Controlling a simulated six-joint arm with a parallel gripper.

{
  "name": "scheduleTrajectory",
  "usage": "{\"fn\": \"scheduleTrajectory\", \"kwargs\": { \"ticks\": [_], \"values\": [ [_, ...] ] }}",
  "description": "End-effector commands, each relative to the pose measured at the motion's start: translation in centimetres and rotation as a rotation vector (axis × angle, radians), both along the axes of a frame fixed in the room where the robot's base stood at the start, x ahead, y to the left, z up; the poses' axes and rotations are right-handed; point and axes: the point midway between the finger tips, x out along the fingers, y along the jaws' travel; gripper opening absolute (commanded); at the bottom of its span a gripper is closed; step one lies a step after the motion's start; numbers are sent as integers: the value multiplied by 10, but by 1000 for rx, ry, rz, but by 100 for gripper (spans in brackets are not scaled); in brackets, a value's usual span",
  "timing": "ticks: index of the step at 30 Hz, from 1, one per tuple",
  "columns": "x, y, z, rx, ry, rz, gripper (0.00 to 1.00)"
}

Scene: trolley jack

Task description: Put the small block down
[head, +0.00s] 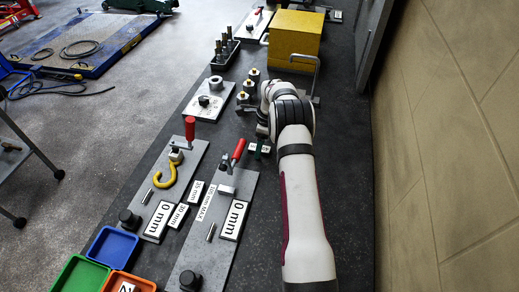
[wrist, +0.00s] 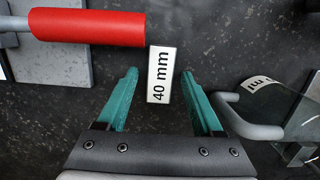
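A small block with a white top marked "40 mm" (wrist: 162,74) lies between my green fingertips in the wrist view, on or close above the dark table top. How high it sits cannot be told. My gripper (wrist: 159,78) is open around it, with a visible gap on both sides, so neither finger touches it. In the head view my gripper (head: 259,149) is low over the dark table, beyond the red-handled clamp, and mostly hidden by my wrist.
A red clamp handle (wrist: 90,26) lies close left of my fingers; a grey bent handle (wrist: 240,120) is close right. In the head view, a yellow box (head: 294,39) stands at the back, brass-topped blocks (head: 247,87) beside my wrist, and coloured bins (head: 110,247) at the front left.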

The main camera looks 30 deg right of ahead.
Motion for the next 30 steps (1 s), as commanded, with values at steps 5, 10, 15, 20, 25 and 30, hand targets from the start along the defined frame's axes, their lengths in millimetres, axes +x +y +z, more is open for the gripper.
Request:
{"fn": "scheduleTrajectory", "kwargs": {
  "ticks": [5, 10, 15, 20, 25, 30],
  "values": [
    [0, 0, 0, 0, 0, 0, 34],
    [0, 0, 0, 0, 0, 0, 3],
    [0, 0, 1, 0, 0, 0, 0],
    [0, 0, 1, 0, 0, 1, 0],
    [1, 0, 12, -1, -2, 1, 0],
    [1, -1, 44, -2, -3, 2, 0]
  ]
}}
